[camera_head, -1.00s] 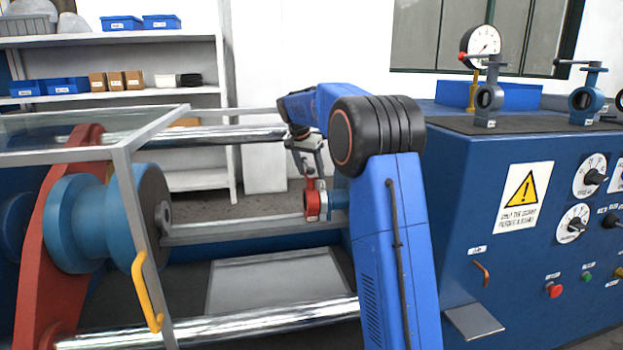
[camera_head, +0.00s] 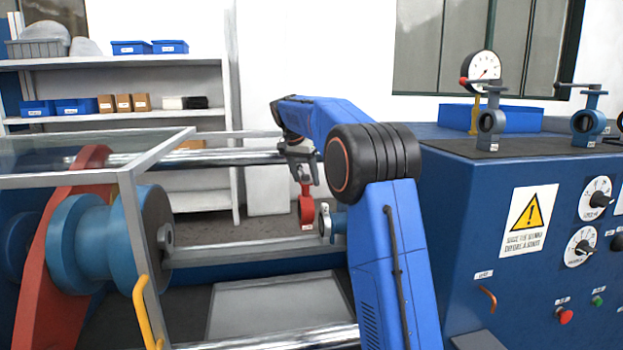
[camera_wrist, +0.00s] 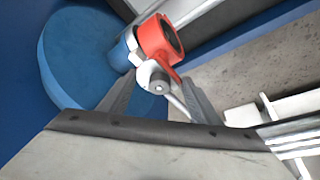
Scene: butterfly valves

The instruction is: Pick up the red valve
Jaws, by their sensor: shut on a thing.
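The red valve (camera_head: 306,208) hangs below my gripper (camera_head: 301,170) in the head view, clear of the floor and the machine bed. My gripper is shut on its upper stem. In the wrist view the red valve (camera_wrist: 158,38) shows its ring body, with the grey stem end between the two fingers of my gripper (camera_wrist: 152,90). A blue fitting with a pale ring (camera_head: 330,222) is just right of the valve in the head view, with a narrow gap between them.
The machine's blue spindle (camera_head: 80,235) and framed guard (camera_head: 130,215) stand at the left. The blue control cabinet (camera_head: 465,235) is at the right, with more valves (camera_head: 490,122) and a gauge (camera_head: 484,68) on top. Shelves (camera_head: 215,95) stand behind.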

